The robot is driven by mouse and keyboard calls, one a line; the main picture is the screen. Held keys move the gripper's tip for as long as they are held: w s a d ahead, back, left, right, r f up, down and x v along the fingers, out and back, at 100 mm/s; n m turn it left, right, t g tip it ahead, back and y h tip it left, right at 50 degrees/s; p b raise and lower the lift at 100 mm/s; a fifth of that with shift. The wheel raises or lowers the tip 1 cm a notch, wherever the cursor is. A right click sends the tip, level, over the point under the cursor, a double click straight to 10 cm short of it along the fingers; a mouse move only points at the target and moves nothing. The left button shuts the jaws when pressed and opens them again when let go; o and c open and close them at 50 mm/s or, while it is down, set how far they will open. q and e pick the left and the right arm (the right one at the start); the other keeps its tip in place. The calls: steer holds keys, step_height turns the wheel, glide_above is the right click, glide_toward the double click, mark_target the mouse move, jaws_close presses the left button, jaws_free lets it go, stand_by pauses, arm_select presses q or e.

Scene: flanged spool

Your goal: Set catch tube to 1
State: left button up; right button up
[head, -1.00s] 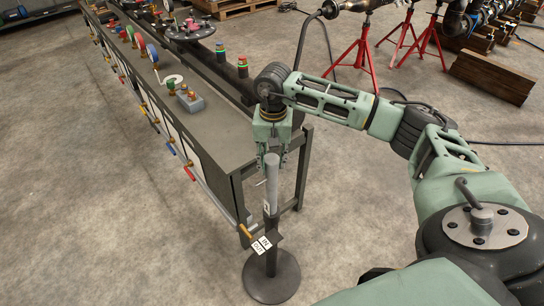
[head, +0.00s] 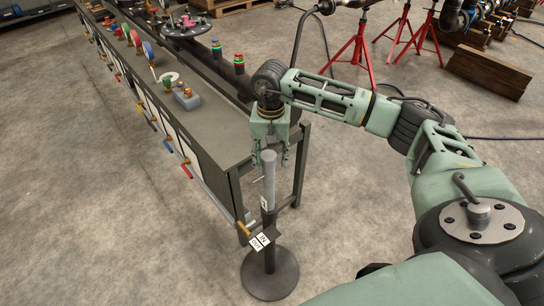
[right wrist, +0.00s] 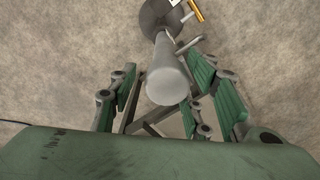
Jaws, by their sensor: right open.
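The catch tube (head: 269,181) is a light grey upright tube on a darker post with a round black base (head: 270,275). A small white label sits low on it, and IN and OUT tags (head: 259,242) hang at the post. My right gripper (head: 270,158) is open and points down, with its fingers on either side of the tube's top. In the right wrist view the tube's pale end (right wrist: 168,86) shows between the spread fingers (right wrist: 163,98), with visible gaps. My left gripper is not in view.
A long grey bench (head: 214,127) with valves and coloured handles runs just left of the tube, its end leg close by. A yellow handle (head: 244,229) sticks out near the post. Red stands (head: 358,50) are behind. Floor at left is clear.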

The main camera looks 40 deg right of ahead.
step_height(320, 180, up, 12)
stand_by(0.4)
steer(key=shift+f, duration=0.15)
